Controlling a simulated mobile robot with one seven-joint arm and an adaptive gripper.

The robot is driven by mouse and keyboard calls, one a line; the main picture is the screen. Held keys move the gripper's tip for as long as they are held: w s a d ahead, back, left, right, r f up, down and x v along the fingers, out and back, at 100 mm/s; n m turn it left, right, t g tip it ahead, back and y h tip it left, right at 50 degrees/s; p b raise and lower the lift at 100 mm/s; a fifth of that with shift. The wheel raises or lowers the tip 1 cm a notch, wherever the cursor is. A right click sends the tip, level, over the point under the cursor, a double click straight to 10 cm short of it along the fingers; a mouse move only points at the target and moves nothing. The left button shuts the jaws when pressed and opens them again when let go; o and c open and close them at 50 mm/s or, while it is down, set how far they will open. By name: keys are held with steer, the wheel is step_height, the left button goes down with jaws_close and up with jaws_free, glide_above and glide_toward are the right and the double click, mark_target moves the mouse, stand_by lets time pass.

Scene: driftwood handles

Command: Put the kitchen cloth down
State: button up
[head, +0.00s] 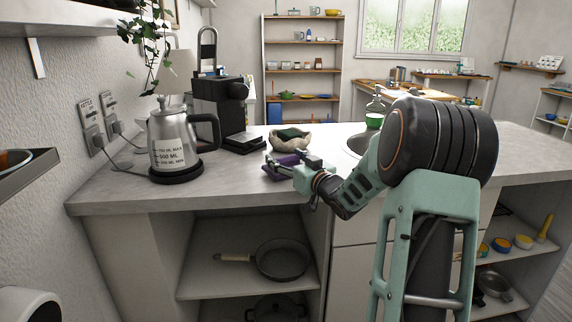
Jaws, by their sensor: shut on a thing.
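My gripper (284,163) reaches in from the right and is shut on the cloth. The gripper's fingers and wrist hide part of it. The cloth is very low over the counter top; I cannot tell whether it rests on the surface or hangs just above it.
A bowl (291,143) with a dark green thing in it stands just behind the cloth. A steel kettle (172,148) and a black coffee machine (218,105) stand to the left. Counter (225,178) between kettle and cloth is bare.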

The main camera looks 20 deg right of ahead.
steer(key=shift+f, duration=0.35)
steer(key=shift+f, duration=0.2)
steer(key=o, duration=1)
steer(key=shift+c, duration=0.2)
steer(key=shift+r, duration=0.2)
steer(key=shift+s+d, duration=0.1)
steer(key=shift+s, duration=0.15)
steer(key=s+d+p, duration=0.1)
steer(key=s, duration=1)
steer(key=shift+s, duration=0.25)
